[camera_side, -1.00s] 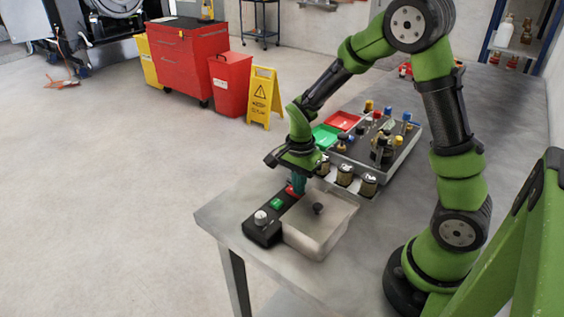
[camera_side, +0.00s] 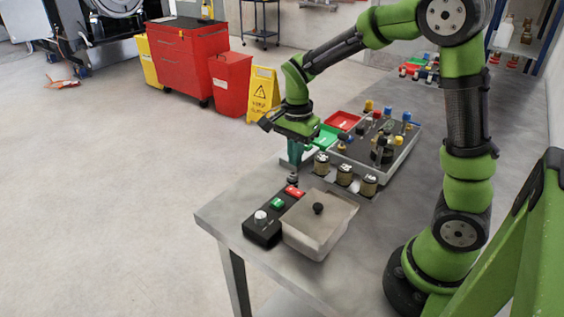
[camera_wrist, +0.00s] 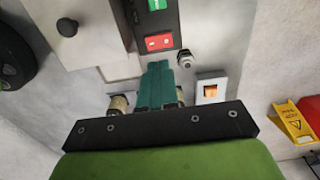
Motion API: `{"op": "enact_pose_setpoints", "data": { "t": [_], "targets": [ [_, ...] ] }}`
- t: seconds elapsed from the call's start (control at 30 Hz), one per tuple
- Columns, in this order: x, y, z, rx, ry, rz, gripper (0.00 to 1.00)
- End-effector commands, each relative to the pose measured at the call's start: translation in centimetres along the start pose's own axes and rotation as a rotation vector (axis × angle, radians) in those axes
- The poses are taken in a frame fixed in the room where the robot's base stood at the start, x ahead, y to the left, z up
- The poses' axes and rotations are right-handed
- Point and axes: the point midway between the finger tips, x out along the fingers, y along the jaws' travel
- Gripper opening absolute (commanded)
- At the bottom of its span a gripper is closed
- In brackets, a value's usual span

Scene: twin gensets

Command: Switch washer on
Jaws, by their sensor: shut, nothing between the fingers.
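The washer is a metal tank with a lid (camera_side: 325,228) and a round black lid knob (camera_side: 318,208). Along its left side runs a black control panel (camera_side: 262,233) with a pale dial (camera_side: 261,217), a green button (camera_side: 277,203) and a red button (camera_side: 294,191). In the wrist view the red button (camera_wrist: 158,41) and green button (camera_wrist: 160,12) show above the fingertips. My gripper (camera_side: 294,163) is shut and empty, its teal fingers pointing down beyond the panel's red end. In the wrist view its fingertips (camera_wrist: 160,68) are apart from the red button.
A small metal stud (camera_wrist: 185,60) and a switch plate with an orange rocker (camera_wrist: 210,91) are right of my fingers in the wrist view. Several jars (camera_side: 344,175) stand close to my gripper, before a grey tray (camera_side: 398,160) of parts. The table's left front is clear.

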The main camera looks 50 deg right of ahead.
Motion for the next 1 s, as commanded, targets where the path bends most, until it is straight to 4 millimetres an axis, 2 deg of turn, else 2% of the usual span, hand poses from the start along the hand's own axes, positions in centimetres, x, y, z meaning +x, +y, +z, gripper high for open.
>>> {"op": "enact_pose_setpoints", "data": {
  "t": [0.1, 0.33, 0.73, 0.9, 1.0],
  "targets": [
    [-2.6, -0.1, 0.0, -0.001, 0.0, -0.005, 0.0],
    [-5.4, -0.1, 0.0, -0.001, 0.0, -0.001, 0.0],
    [-5.8, 0.0, 0.0, -0.001, 0.0, 0.001, 0.0],
    [-5.7, 1.3, 0.1, 0.001, -0.001, 0.005, 0.0],
    [-5.7, 1.4, 0.1, 0.002, 0.0, 0.006, 0.0]
  ]
}}
